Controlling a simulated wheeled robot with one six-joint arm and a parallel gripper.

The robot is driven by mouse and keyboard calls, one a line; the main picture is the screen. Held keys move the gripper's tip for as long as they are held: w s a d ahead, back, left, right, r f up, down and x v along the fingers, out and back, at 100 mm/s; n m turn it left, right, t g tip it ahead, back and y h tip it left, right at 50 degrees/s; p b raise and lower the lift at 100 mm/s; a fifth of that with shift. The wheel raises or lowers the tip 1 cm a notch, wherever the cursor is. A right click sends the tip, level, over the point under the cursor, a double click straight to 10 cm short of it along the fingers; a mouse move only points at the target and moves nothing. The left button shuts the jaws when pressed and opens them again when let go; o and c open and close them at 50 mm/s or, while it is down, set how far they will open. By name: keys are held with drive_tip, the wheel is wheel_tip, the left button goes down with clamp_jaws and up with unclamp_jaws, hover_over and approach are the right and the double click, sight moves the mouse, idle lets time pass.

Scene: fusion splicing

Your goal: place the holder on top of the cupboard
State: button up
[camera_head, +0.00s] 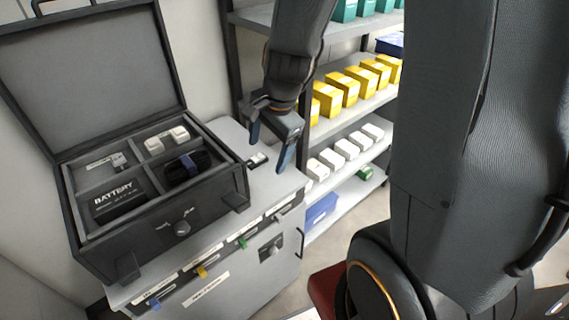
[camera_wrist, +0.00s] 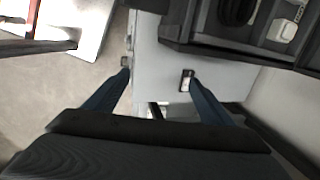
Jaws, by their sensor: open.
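A small white-and-black holder (camera_head: 258,160) lies on the grey top of the cupboard (camera_head: 272,190), to the right of the open case. It also shows in the wrist view (camera_wrist: 186,84), close beside the right fingertip. My gripper (camera_head: 268,154) is open and points down over the cupboard top near its right edge. In the wrist view my gripper (camera_wrist: 159,78) has its fingers wide apart with nothing between them but the cupboard top. The holder appears apart from the fingers, though the small gap is hard to judge.
The open black case (camera_head: 240,180) fills much of the cupboard top and holds white pieces (camera_head: 166,140), a battery (camera_head: 117,200) and a dark strapped item (camera_head: 187,166). Shelves with yellow boxes (camera_head: 343,89) and white boxes (camera_head: 345,147) stand behind.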

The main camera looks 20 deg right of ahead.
drive_tip(key=s+d+r+n+g+h, duration=0.1)
drive_tip(key=s+r+n, duration=0.1)
drive_tip(key=s+n, duration=0.7)
drive_tip(key=n, duration=0.5)
drive_tip(key=shift+f+b, duration=0.75)
drive_tip(key=shift+f, duration=0.2)
